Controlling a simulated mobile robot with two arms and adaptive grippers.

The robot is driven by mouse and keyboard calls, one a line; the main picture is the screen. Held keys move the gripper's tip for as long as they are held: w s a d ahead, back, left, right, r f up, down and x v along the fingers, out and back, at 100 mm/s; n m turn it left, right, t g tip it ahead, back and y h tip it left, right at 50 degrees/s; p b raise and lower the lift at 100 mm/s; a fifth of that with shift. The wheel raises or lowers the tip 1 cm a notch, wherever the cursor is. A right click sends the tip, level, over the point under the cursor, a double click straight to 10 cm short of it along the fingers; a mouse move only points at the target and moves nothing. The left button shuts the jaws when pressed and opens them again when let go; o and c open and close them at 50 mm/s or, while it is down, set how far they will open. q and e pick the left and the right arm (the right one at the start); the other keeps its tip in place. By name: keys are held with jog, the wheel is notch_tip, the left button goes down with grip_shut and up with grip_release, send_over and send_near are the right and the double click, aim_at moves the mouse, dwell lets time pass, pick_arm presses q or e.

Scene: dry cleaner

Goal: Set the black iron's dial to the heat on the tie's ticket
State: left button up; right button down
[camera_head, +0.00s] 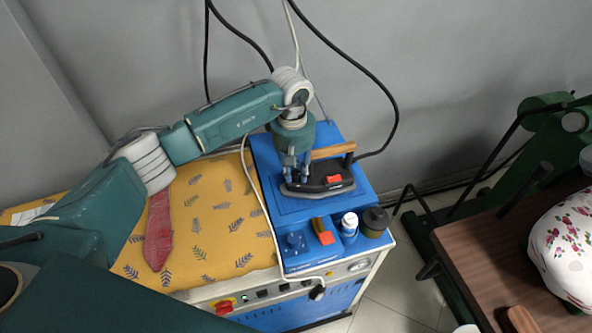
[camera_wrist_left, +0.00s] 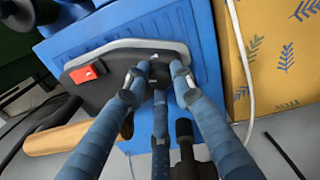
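The black iron (camera_head: 338,184) lies on the blue top of the ironing unit, with a wooden handle and a red button; it also fills the upper wrist view (camera_wrist_left: 105,88). My left gripper (camera_head: 294,177) points down at the iron's left end. In the wrist view its fingertips (camera_wrist_left: 158,74) are close around a small dark spot with a pale mark on the iron. The red tie (camera_head: 159,232) lies on the yellow patterned cloth. A white paper (camera_head: 32,213) shows at far left, its text unreadable.
On the blue unit's front edge (camera_head: 285,262) stand a blue knob, an orange-tipped brush (camera_head: 325,236), a white-capped bottle (camera_head: 349,226) and a dark jar (camera_head: 375,221). Black cables hang behind the unit. A brown table (camera_head: 478,245) stands at the right.

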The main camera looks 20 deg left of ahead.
pick_arm(q)
grip_shut()
jog(key=m+b, duration=0.1)
jog(key=b, duration=0.2)
jog(key=m+b, duration=0.2)
jog(key=b, duration=0.1)
jog(key=shift+f+b, duration=0.3)
jog(key=shift+r+m+b, duration=0.15)
jog(key=shift+m+b, duration=0.45)
jog(key=shift+m, duration=0.2)
jog(key=shift+r, duration=0.15)
pick_arm(e)
notch_tip(320, 180, down, 8)
jog(key=shift+a, duration=0.2)
jog(key=shift+w+r, duration=0.1)
pick_arm(q)
jog(key=o, duration=0.8)
grip_release()
pick_arm(e)
jog(key=shift+d, duration=0.1)
pick_arm(q)
jog(key=shift+r, duration=0.1)
